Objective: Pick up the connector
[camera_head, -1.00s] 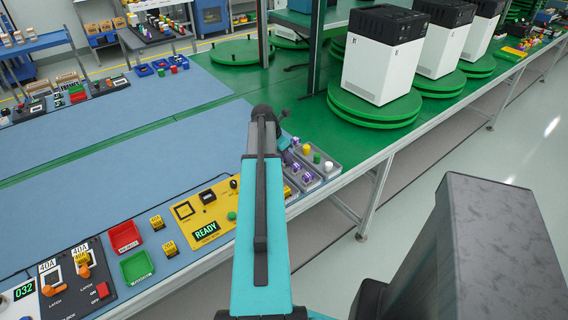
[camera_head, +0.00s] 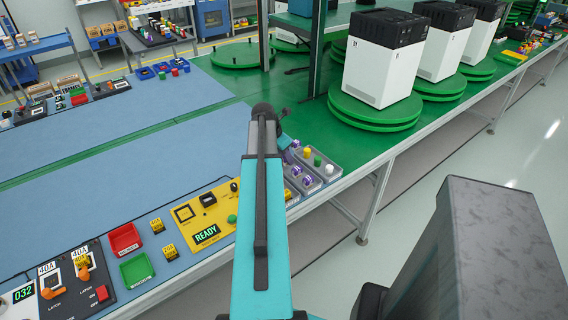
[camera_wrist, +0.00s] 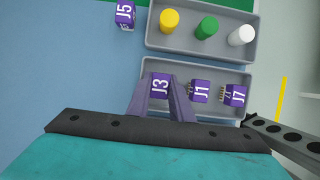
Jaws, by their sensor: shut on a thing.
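In the wrist view, my gripper (camera_wrist: 161,88) is shut on the purple connector marked J3 (camera_wrist: 160,84), with one finger on each side of it. J3 is over the lower grey tray (camera_wrist: 205,67); I cannot tell whether it touches the tray floor. Purple connectors J1 (camera_wrist: 200,91) and J7 (camera_wrist: 236,95) sit to its right in the same tray. Another connector, J5 (camera_wrist: 124,14), lies on the blue mat outside the trays. In the head view, my arm hides most of the gripper.
A second grey tray (camera_wrist: 157,47) holds a yellow, a green and a white cylinder. In the head view, a yellow panel (camera_head: 225,202) showing READY, a red bin (camera_head: 124,239) and a green bin (camera_head: 136,268) stand left of my arm. White machines on green turntables (camera_head: 376,114) stand at right.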

